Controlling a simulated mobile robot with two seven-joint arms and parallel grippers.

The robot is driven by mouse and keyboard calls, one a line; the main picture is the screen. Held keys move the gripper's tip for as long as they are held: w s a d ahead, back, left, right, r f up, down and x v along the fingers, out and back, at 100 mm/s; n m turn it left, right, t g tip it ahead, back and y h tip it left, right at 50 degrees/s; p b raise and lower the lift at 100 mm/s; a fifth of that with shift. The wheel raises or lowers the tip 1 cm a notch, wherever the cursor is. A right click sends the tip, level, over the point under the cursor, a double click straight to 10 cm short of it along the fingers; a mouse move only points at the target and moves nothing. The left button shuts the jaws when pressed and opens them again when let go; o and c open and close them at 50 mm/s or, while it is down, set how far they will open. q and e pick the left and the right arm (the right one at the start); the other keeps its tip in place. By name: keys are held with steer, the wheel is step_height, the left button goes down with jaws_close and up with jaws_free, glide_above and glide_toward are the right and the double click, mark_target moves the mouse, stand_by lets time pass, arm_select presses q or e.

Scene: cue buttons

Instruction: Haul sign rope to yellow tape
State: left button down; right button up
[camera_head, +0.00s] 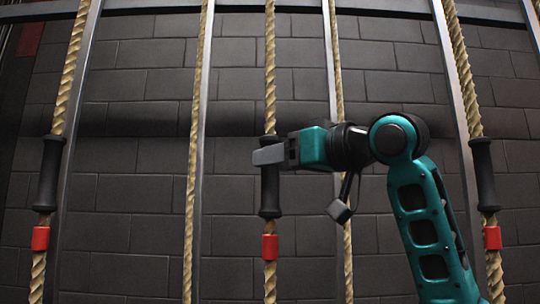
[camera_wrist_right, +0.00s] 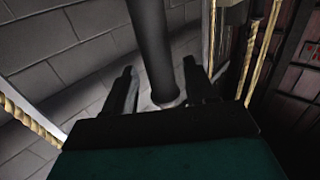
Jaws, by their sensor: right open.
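Three ropes carry black handle grips with red tape bands below them: a left rope (camera_head: 72,70), a middle rope (camera_head: 270,60) and a right rope (camera_head: 458,60). I cannot tell which is the sign rope; no sign and no yellow tape show. My right gripper (camera_head: 268,155) is level with the upper part of the middle black grip (camera_head: 270,197), above its red tape (camera_head: 269,247). In the right wrist view, the open fingers (camera_wrist_right: 160,88) stand on either side of a black grip (camera_wrist_right: 152,35). I cannot tell whether they touch it. My left gripper is out of view.
The left grip (camera_head: 49,175) and right grip (camera_head: 483,175) hang at similar height. Two plain ropes, a left one (camera_head: 195,150) and a right one (camera_head: 337,60), hang between them. Grey metal posts (camera_head: 203,100) and a dark block wall (camera_head: 130,190) stand close by.

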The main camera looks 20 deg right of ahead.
steer(key=shift+x, duration=1.2)
steer(key=shift+c, duration=0.5)
jaws_close()
